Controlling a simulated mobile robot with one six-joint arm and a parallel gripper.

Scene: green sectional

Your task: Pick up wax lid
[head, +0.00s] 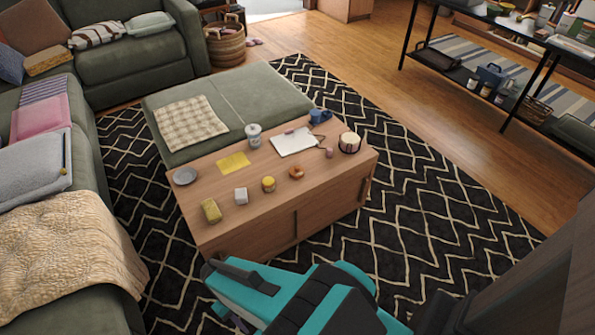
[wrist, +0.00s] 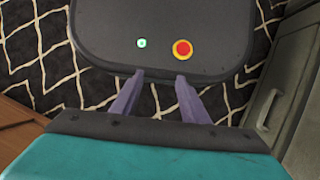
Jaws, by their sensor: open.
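No thing can be told for certain as the wax lid at this size. Small things that might be it stand on the wooden coffee table (head: 270,222): a yellow jar-like thing (head: 268,184), a small orange round thing (head: 296,173) and a pale round thing with dark bands (head: 349,142). My gripper (wrist: 159,78) is open and empty in the wrist view, with its two purple fingers apart. No tabletop thing shows in the wrist view.
A green sofa (head: 112,230) is at left. The patterned rug (head: 430,215) is clear at right.

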